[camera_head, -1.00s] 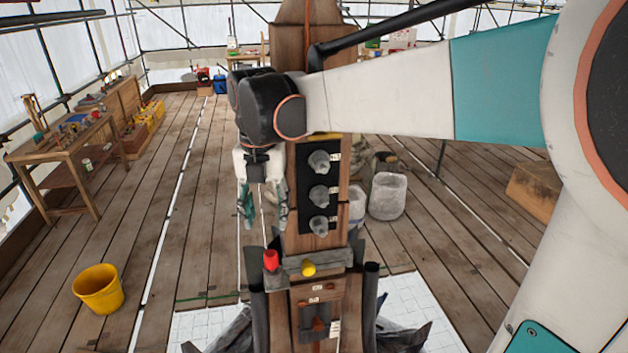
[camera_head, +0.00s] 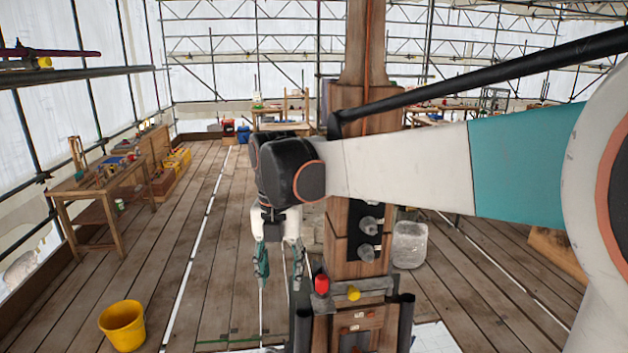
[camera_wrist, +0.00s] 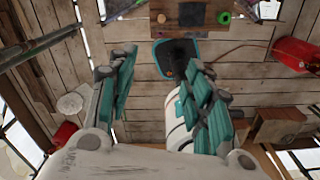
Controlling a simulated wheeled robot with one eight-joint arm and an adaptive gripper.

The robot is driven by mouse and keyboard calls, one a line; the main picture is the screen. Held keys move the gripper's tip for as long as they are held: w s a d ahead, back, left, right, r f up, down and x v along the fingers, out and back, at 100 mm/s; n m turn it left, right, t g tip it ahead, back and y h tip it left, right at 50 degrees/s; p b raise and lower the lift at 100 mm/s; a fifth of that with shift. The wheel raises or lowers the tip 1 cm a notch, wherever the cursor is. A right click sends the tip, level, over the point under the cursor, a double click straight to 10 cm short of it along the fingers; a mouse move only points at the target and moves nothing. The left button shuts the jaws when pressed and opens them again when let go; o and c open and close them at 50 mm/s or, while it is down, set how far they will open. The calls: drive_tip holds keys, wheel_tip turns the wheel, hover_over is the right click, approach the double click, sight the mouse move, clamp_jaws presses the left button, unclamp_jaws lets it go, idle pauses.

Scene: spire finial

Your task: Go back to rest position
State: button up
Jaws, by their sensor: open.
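My gripper (camera_head: 278,264) hangs pointing down in the head view, just left of the wooden post (camera_head: 350,240). Its two teal-padded fingers are apart and nothing shows between them. In the wrist view the gripper (camera_wrist: 160,95) is also spread open, with the plank floor beyond its fingers. My arm reaches in from the right and passes in front of the post, hiding part of it. Grey knobs (camera_head: 367,224) sit on a black panel on the post. A red piece (camera_head: 321,284) and a yellow piece (camera_head: 353,293) sit on a ledge lower on the post.
A yellow bucket (camera_head: 122,326) stands on the floor at the lower left. A wooden workbench (camera_head: 100,183) with tools stands at the left. A pale grey bin (camera_head: 410,245) stands right of the post. The plank floor between bucket and post is clear.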

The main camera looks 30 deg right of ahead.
drive_tip(key=s+f+m+t+b, duration=0.2)
drive_tip(key=s+f+m+b, duration=0.3)
drive_tip(key=f+m+b, duration=0.4)
drive_tip(key=s+f+m+t+b, duration=0.2)
drive_tip(key=s+f+m+b, duration=0.3)
drive_tip(key=f+m+b, duration=0.5)
drive_tip(key=s+f+m+t+b, duration=0.3)
drive_tip(key=s+f+m+b, duration=0.2)
drive_tip(key=f+m+b, duration=0.5)
wheel_tip(320, 180, down, 10)
drive_tip(key=b, duration=0.5)
drive_tip(key=shift+a+r, duration=0.2)
drive_tip(key=shift+a, duration=0.05)
